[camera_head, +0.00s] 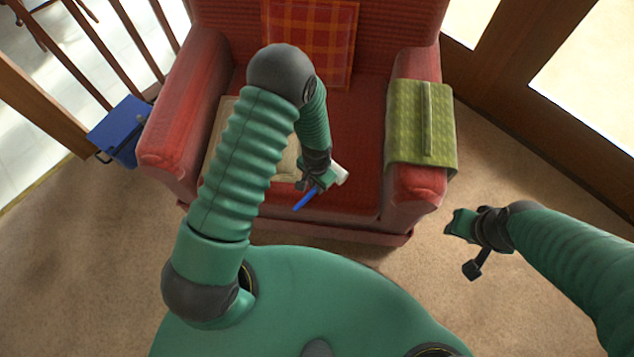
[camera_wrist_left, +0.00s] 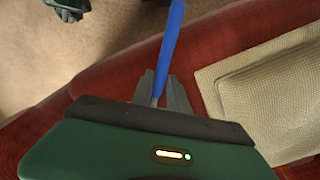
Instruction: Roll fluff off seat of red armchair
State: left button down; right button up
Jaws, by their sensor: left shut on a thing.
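The red armchair (camera_head: 410,25) faces me, and its red seat (camera_head: 355,110) shows to the right of my left arm. My left gripper (camera_head: 322,180) is shut on a lint roller over the front part of the seat. The roller's blue handle (camera_head: 305,199) points toward me, and its white head (camera_head: 341,174) is on the far side of the gripper. The blue handle (camera_wrist_left: 170,40) also rises between the fingers in the left wrist view. I cannot tell whether the roller touches the seat. No fluff can be made out. My right gripper (camera_head: 463,226) hangs empty-looking right of the chair; its jaws are unclear.
A beige mat (camera_head: 224,115) lies on the seat's left part, partly behind my arm. A green cloth (camera_head: 405,135) covers the right armrest. A blue box-like thing (camera_head: 120,130) is by the left railing. Carpet in front is clear.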

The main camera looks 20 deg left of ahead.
aim_at(329, 193)
pick_arm(q)
jog(key=shift+f+b, duration=0.7)
jog(key=shift+f, duration=0.3)
dwell(0.3)
jog(key=shift+w+d+r, duration=0.1)
jog(key=shift+w+d, duration=0.15)
jog(key=shift+d, duration=0.7)
jog(key=shift+w+d+r, duration=0.1)
jog(key=shift+w+d, duration=0.15)
jog(key=shift+d, duration=0.7)
jog(key=shift+f, duration=0.2)
jog(key=shift+s+a+p, duration=0.3)
jog(key=shift+a+p, duration=0.05)
jog(key=shift+a, duration=0.5)
jog(key=shift+s+a+p, duration=0.3)
jog(key=shift+a, duration=0.55)
jog(key=shift+a+f, duration=0.2)
jog(key=shift+a, duration=0.05)
notch_tip(329, 193, up, 6)
jog(key=p, duration=0.5)
jog(key=shift+w+r, duration=0.1)
